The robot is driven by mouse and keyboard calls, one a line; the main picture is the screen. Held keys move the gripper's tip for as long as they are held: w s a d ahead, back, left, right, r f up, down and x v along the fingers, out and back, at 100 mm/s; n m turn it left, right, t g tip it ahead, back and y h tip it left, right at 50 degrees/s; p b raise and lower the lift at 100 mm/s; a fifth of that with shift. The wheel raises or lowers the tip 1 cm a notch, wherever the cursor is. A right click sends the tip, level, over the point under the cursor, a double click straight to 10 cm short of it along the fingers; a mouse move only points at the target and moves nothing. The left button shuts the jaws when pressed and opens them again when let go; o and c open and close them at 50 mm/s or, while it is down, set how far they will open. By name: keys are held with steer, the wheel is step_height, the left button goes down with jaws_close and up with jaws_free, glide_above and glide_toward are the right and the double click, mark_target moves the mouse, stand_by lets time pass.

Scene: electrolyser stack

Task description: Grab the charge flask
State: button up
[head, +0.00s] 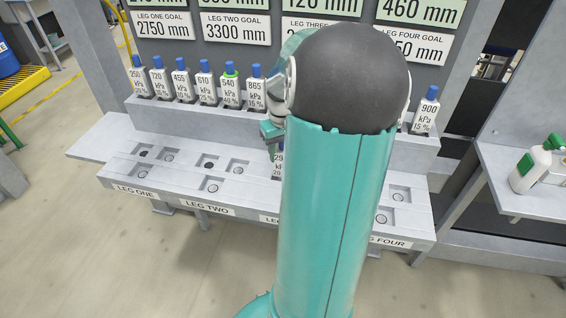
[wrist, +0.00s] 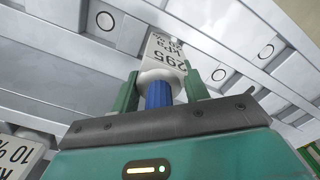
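Several white flasks with blue caps and printed kPa labels stand on the rear ledge; I cannot tell which is the charge flask. One labelled 295 kPa (wrist: 165,55) is between my gripper's fingers (wrist: 162,92) in the wrist view, its blue cap toward the palm. The fingers flank its neck and white collar; whether they press on it is unclear. In the head view this flask (head: 277,160) shows only in part on the lower bench, beside my arm. My gripper (head: 272,134) is just above it, largely hidden by my arm.
The grey bench (head: 150,172) has round-marked square recesses and leg labels. The 540 kPa flask (head: 231,87) has a green collar; a 900 kPa flask (head: 427,110) stands right of my arm. A white-and-green bottle (head: 530,172) stands on the right side table (head: 510,204).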

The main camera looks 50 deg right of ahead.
steer(key=c, duration=0.7)
steer(key=shift+c, duration=0.3)
steer(key=shift+r, duration=0.15)
